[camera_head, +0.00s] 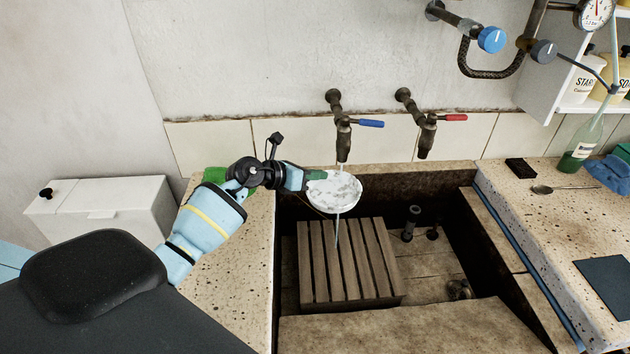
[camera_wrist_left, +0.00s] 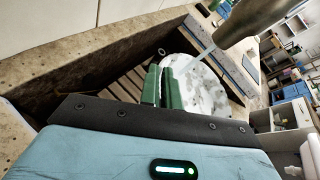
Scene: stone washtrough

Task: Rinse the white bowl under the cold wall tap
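The white bowl (camera_head: 336,194), with grey patches on it, is over the stone trough, directly below the blue-handled wall tap (camera_head: 343,135). A thin stream of water runs from this tap into the bowl, and water falls from the bowl's underside toward the trough. My left gripper (camera_head: 317,175) reaches in from the left and is shut on the bowl's left rim. In the left wrist view its green finger pads (camera_wrist_left: 163,87) close on the near edge of the bowl (camera_wrist_left: 203,88), with the tap spout (camera_wrist_left: 252,18) just above. My right gripper is not in view.
A slatted wooden rack (camera_head: 348,262) stands in the trough below the bowl. A red-handled tap (camera_head: 427,135) is to the right. The right ledge holds a green bottle (camera_head: 580,148), a black block (camera_head: 520,168) and a blue cloth (camera_head: 608,173).

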